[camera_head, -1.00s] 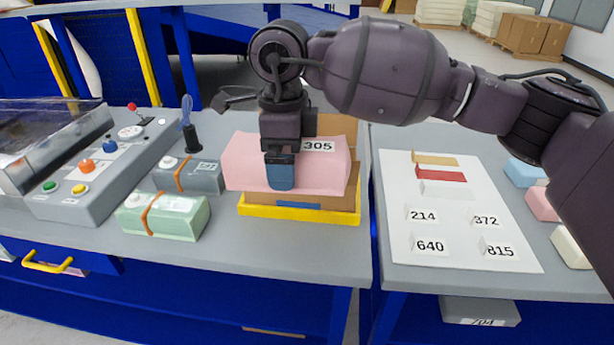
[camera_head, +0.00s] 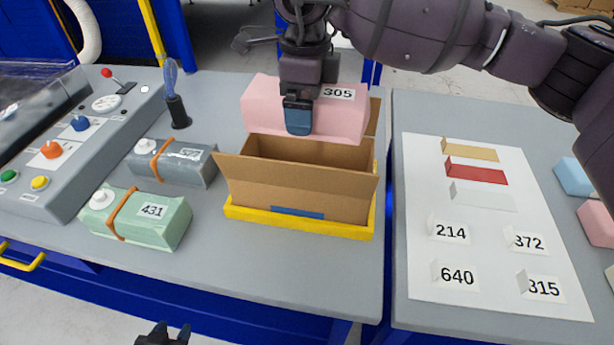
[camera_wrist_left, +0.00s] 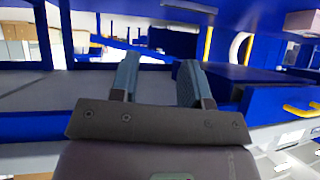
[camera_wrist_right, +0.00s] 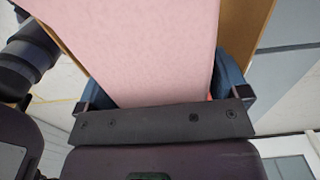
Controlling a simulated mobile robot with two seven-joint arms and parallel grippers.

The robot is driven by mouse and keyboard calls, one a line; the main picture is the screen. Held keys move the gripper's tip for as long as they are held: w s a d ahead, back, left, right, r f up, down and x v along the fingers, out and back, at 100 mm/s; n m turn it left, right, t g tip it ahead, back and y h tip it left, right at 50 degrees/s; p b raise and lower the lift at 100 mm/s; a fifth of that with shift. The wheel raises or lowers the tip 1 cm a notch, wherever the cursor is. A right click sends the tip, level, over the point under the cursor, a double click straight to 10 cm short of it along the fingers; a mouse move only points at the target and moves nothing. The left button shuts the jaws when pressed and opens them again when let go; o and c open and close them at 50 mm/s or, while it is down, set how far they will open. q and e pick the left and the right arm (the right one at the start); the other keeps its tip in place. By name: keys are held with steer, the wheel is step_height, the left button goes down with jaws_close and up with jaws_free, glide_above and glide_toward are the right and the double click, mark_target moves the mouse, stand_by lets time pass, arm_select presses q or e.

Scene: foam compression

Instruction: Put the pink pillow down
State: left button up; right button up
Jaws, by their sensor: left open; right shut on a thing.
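The pink pillow (camera_head: 345,122), a block with a "305" label, is held in the air over the back part of the open cardboard box (camera_head: 290,186). My right gripper (camera_head: 298,125) is shut on it from above. In the right wrist view the pillow (camera_wrist_right: 150,45) fills the space between the fingers. The box's front flap stands up, and its visible inside looks empty. The pillow hides part of the box's back side. My left gripper (camera_head: 170,332) is low at the bottom edge of the head view. In the left wrist view its fingers (camera_wrist_left: 158,80) are apart with nothing between them.
The box stands in a yellow tray (camera_head: 300,228). Left of it are a green strapped block (camera_head: 165,222) labelled 431, a grey strapped block (camera_head: 190,165) and a control panel (camera_head: 60,160). A white sheet (camera_head: 485,270) with number cards lies on the right table.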

step_height(320, 180, down, 17)
steer(key=shift+f+b, duration=0.1)
steer(key=shift+b, duration=0.6)
steer(key=shift+f, duration=0.15)
steer(key=o, duration=0.5)
steer(key=shift+o, duration=0.2)
step_height(320, 180, up, 12)
steer(key=p, duration=0.1)
steer(key=shift+r, duration=0.25)
